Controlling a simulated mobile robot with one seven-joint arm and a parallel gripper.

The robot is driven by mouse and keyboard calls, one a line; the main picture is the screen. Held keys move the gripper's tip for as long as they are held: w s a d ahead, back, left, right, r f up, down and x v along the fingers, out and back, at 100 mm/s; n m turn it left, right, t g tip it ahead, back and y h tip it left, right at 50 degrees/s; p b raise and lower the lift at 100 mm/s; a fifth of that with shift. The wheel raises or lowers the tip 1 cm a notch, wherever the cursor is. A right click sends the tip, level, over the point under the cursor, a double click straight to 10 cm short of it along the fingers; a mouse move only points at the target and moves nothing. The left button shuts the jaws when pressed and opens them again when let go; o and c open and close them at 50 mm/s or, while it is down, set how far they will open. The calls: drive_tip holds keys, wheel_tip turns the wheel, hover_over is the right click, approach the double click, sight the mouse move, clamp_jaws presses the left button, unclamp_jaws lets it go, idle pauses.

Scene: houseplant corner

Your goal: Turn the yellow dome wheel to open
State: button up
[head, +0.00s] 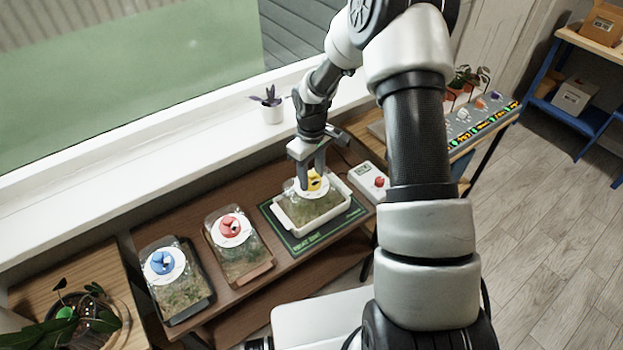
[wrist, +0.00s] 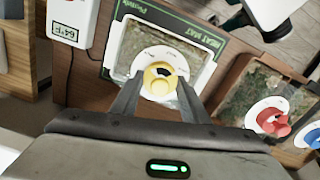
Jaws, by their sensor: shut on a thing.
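The yellow dome wheel (head: 314,181) sits on a white round plate on top of a clear-lidded propagator tray (head: 285,217). In the wrist view the yellow wheel (wrist: 160,79) shows between the fingers, with a dark opening near its middle. My gripper (head: 312,172) reaches down from above onto the wheel. In the wrist view my gripper's fingers (wrist: 160,92) are at either side of the wheel and shut on it. The fingertips' exact contact is partly hidden.
The tray stands on a dark green heat mat (head: 300,247). Left of it are domes with a red wheel (head: 230,226) and a blue wheel (head: 161,262). A white control box (head: 371,181) stands close on the right. A small potted plant (head: 271,110) is on the windowsill behind.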

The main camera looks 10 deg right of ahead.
drive_tip(key=shift+m+b, duration=0.55)
drive_tip(key=shift+m, duration=0.65)
drive_tip(key=o, duration=1.1)
drive_tip(key=shift+r, duration=8.7)
